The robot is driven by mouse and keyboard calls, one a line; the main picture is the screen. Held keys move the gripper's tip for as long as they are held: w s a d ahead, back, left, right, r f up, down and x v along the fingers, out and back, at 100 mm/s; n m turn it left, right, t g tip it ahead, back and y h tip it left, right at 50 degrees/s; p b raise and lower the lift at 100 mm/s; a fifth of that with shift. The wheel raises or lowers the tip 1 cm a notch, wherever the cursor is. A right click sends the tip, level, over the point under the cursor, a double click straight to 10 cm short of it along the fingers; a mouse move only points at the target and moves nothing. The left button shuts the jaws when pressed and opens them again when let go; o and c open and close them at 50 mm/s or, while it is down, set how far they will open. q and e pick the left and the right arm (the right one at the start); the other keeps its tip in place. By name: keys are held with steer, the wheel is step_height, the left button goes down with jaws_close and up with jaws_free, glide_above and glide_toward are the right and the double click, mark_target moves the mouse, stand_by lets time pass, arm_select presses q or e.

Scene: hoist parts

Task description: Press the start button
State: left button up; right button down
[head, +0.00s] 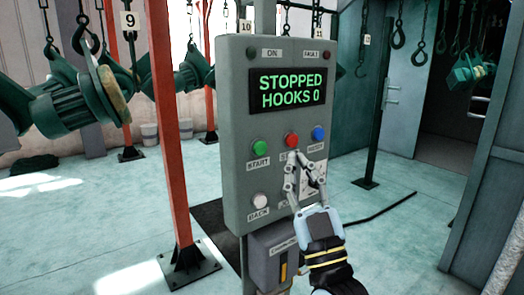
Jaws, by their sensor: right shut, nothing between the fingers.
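The green start button (259,147) is on the grey control panel (238,180), above a label reading START. A red button (292,140) and a blue button (318,133) are to its right, and a white button (260,200) labelled BACK is below. The panel's display (290,88) reads STOPPED, HOOKS 0. My right gripper (293,157) is shut and empty, its fingertips just below the red button and to the right of the green one. It covers part of the label under the red button. I cannot tell whether the fingertips touch the panel. My left gripper is out of view.
A red-orange post (169,130) stands left of the panel. Green pipe parts (75,98) hang from hooks at the left. A grey box (272,255) sits below the panel. A dark cable (385,207) lies on the floor at the right.

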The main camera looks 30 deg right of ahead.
mark_target(260, 148)
steer(key=shift+w+a+b, duration=0.15)
steer(key=shift+w+b, duration=0.6)
steer(key=shift+w, duration=1.15)
steer(key=shift+w+a+b, duration=0.15)
steer(key=shift+w+b, duration=0.55)
steer(key=shift+w, duration=1.2)
steer(key=shift+w, duration=0.4)
